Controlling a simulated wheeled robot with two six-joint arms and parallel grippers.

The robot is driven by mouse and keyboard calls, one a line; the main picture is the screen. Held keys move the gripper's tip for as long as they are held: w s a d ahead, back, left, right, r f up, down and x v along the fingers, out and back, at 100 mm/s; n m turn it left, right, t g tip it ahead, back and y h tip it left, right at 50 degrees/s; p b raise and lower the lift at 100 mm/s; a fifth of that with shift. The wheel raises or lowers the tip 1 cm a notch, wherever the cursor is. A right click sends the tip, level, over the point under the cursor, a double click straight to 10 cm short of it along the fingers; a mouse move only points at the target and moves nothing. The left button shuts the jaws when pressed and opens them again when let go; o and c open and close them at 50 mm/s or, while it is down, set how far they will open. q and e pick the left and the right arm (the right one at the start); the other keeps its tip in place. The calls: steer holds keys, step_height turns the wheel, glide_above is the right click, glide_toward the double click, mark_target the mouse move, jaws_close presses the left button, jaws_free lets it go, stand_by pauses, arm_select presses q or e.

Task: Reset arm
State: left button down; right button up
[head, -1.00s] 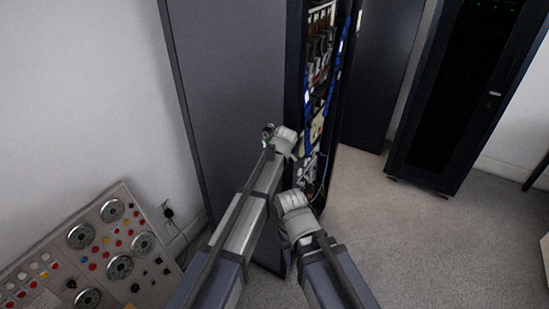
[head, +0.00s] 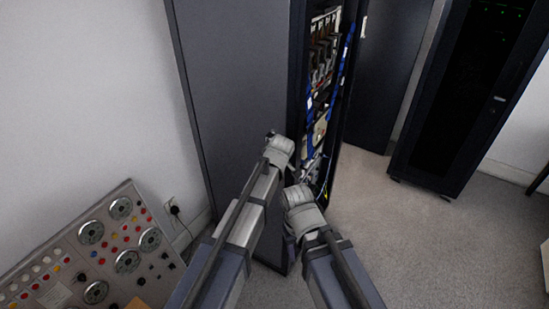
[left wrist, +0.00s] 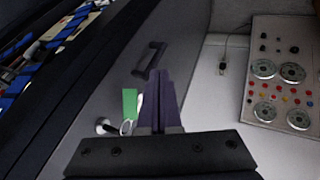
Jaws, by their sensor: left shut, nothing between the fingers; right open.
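My left arm reaches up the middle of the head view to the open front of a tall dark cabinet (head: 240,100). Its gripper (left wrist: 158,100) shows in the left wrist view, with two dark fingers together and nothing between them. Past the fingers are the grey cabinet side and a dark handle (left wrist: 150,62). A green patch (left wrist: 130,104) and a small round silver thing (left wrist: 105,126) lie just left of the fingers. My right gripper (head: 300,196) is low in front of the cabinet's edge, beside my left arm. It is open; its fingers are mostly hidden behind the wrist.
The cabinet's open side shows racks and blue cables (head: 322,130). A sloped panel with dials and coloured buttons (head: 105,250) stands at lower left by the wall. Another dark cabinet (head: 460,90) stands at right. The carpet (head: 420,240) at right is clear.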

arm_select(q)
steer(key=p+v, duration=0.1)
steer(key=v, duration=0.3)
steer(key=shift+f+p, duration=0.1)
steer(key=shift+p, duration=0.3)
arm_select(e)
step_height(320, 180, up, 3)
arm_select(q)
steer(key=s+a+f+m+g+h, duration=0.1)
steer(key=s+a+f+m+g, duration=0.15)
steer(key=s+a+m, duration=0.6)
steer(key=s+a+f+m+g, duration=0.2)
steer(key=s+a+g, duration=0.3)
steer(key=s, duration=0.9)
steer(key=s+d+f+m+b, duration=0.4)
steer(key=s+d+f+b, duration=0.1)
steer(key=d, duration=0.4)
steer(key=shift+s+d+y+b, duration=0.3)
steer(key=shift+s+d+y, duration=0.1)
steer(key=shift+s, duration=0.45)
arm_select(e)
step_height(320, 180, down, 6)
steer(key=shift+r, duration=0.2)
arm_select(q)
steer(key=shift+f, duration=0.1)
